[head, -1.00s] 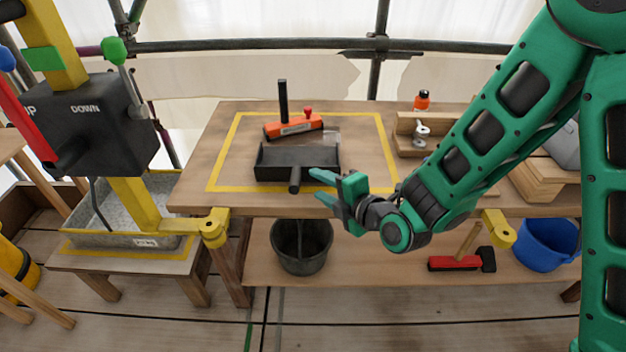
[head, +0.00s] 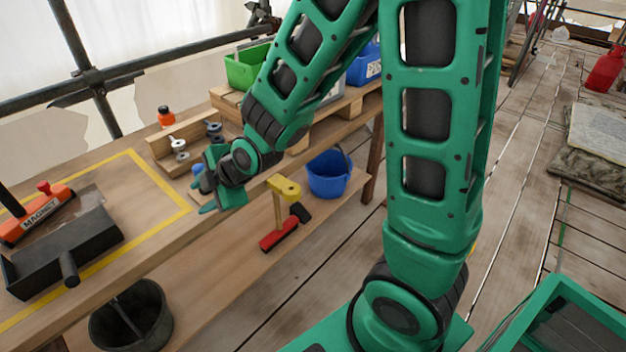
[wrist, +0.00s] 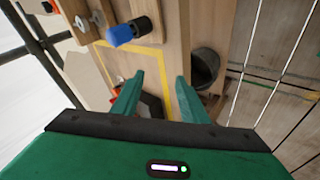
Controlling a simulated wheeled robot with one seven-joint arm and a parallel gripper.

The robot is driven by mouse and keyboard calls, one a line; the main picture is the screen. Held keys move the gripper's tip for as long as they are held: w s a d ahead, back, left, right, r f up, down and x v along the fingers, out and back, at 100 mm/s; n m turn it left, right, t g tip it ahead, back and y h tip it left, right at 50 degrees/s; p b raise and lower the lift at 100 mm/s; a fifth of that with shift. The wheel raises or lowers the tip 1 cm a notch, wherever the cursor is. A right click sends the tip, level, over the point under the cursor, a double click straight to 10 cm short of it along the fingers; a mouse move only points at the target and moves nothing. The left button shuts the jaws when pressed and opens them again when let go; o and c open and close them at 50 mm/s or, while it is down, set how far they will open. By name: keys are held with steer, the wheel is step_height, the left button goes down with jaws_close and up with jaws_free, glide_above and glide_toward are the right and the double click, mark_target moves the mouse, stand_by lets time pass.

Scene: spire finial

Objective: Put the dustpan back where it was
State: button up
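The black dustpan (head: 75,245), a wide scoop with a short round handle, lies on the workbench (head: 150,235) inside the yellow tape outline (head: 165,180), handle toward the front edge. In the wrist view the dark dustpan (wrist: 152,106) shows partly between my fingers, some way off. My gripper (head: 215,205) is near the bench's front edge, right of the tape outline and apart from the dustpan. In the wrist view its two green fingers (wrist: 160,98) are spread with nothing held between them.
An orange magnet tool (head: 38,215) lies behind the dustpan.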

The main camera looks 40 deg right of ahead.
steer(key=s+d+r+m+g+h, duration=0.2)
steer(key=s+d+m, duration=0.35)
steer(key=d, duration=0.55)
steer(key=s+d+r+m+g+h, duration=0.1)
steer(key=s+d+r+m+h, duration=0.15)
steer(key=s+d+m, duration=0.6)
steer(key=s+d+r+m+g, duration=0.1)
steer(key=s+d+m+g, duration=0.1)
steer(key=s+d+m, duration=0.3)
steer(key=s+d+r+m+g, duration=0.2)
steer(key=s+d+m, duration=0.3)
steer(key=s, duration=0.4)
steer(key=shift+s+d+r+g, duration=0.15)
steer(key=shift+r+g, duration=0.1)
steer(key=shift+g, duration=0.15)
